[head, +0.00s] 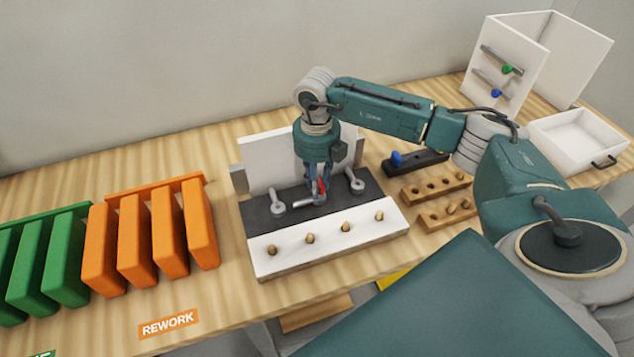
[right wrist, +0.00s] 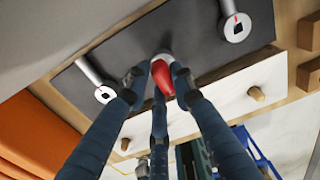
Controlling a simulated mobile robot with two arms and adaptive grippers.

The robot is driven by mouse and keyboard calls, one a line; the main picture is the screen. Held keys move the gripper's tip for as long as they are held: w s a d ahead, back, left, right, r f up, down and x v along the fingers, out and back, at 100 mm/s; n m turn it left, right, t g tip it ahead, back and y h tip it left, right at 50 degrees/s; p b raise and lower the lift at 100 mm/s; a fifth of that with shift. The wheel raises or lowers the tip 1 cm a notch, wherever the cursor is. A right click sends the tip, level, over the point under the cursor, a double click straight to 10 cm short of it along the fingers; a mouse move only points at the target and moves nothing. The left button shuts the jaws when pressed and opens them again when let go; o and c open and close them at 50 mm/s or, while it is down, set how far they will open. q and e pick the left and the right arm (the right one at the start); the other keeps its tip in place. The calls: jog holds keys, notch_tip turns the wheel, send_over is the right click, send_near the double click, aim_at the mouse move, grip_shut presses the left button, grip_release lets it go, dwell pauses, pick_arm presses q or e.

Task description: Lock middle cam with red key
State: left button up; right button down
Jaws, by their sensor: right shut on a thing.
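The middle cam (head: 305,202) sits on the dark plate (head: 255,222) between the left cam (head: 278,208) and the right cam (head: 356,185). Its lever lies sideways toward the left, while the levers of the outer two point toward the back. My right gripper (head: 319,192) points down over the middle cam and is shut on the red key (head: 322,186). In the right wrist view the red key (right wrist: 164,78) stands between the fingers, its far end at the middle cam, which is mostly hidden. My left gripper is not in view.
A white panel (head: 270,160) stands behind the plate; a white strip (head: 290,261) with several wooden pegs lies in front. A dark block (head: 430,163) with a blue key (head: 397,158) and pegged wooden blocks (head: 447,213) lie to the right. Orange panels (head: 168,235) stand left.

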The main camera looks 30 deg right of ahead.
jog(key=shift+f+b, duration=0.4)
jog(key=shift+f, duration=0.1)
dwell(0.3)
dwell(0.4)
jog(key=m, duration=0.4)
jog(key=shift+m+p, duration=0.3)
jog(key=shift+m, duration=0.1)
